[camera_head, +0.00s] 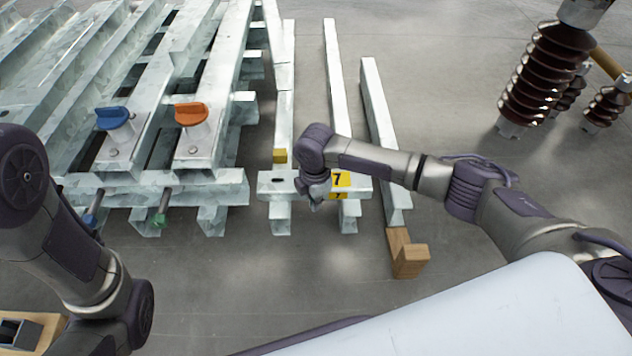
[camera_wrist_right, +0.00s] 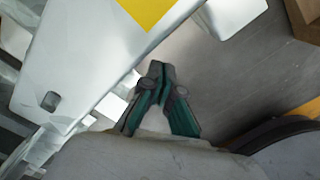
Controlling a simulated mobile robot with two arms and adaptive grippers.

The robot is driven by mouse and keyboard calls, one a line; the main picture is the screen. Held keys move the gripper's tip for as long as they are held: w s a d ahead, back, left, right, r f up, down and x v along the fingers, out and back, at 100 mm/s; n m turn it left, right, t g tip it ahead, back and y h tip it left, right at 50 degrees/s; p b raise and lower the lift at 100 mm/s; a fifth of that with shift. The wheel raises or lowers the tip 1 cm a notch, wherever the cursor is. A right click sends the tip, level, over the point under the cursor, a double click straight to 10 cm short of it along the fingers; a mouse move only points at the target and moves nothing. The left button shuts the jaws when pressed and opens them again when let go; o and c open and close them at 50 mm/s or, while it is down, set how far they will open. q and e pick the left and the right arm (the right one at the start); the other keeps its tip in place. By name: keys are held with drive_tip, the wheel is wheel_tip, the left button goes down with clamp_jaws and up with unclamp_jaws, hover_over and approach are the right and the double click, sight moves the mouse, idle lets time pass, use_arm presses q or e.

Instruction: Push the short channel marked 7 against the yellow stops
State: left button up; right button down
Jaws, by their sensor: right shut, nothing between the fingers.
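The short channel marked 7 (camera_head: 276,187) is a pale galvanised piece lying crosswise over the near ends of two long rails. It carries yellow labels with a black 7 (camera_head: 342,180). A small yellow stop (camera_head: 280,156) stands just behind its left part; any other stop is hidden or out of view. My right gripper (camera_head: 316,204) is at the channel's near side, left of the labels. In the right wrist view the right gripper (camera_wrist_right: 157,72) is shut and empty, close beside the channel (camera_wrist_right: 85,55); contact cannot be told. My left gripper is out of view.
A galvanised frame with a blue knob (camera_head: 113,117) and an orange knob (camera_head: 191,114) stands on the left. A separate rail (camera_head: 382,140) and wooden blocks (camera_head: 410,262) lie to the right. Brown insulators (camera_head: 545,75) stand at the far right. Floor between is clear.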

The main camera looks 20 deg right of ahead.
drive_tip(key=shift+w+d+b, duration=0.2)
drive_tip(key=shift+w+d, duration=0.05)
drive_tip(key=shift+w, duration=0.55)
drive_tip(key=shift+w+d+b, duration=0.2)
drive_tip(key=shift+w, duration=0.6)
drive_tip(key=shift+w, duration=0.1)
drive_tip(key=shift+w+d+b, duration=0.25)
drive_tip(key=shift+w+b, duration=0.2)
drive_tip(key=shift+w, duration=0.3)
drive_tip(key=shift+w+d+b, duration=0.25)
drive_tip(key=shift+w+b, duration=0.15)
drive_tip(key=shift+w, duration=0.3)
drive_tip(key=shift+s+r+p, duration=0.15)
drive_tip(key=shift+s+p, duration=0.25)
drive_tip(key=shift+p, duration=0.35)
drive_tip(key=shift+s+a+p, duration=0.3)
drive_tip(key=shift+s+p, duration=0.25)
drive_tip(key=shift+p, duration=0.25)
drive_tip(key=shift+s, duration=0.1)
drive_tip(key=shift+f, duration=0.2)
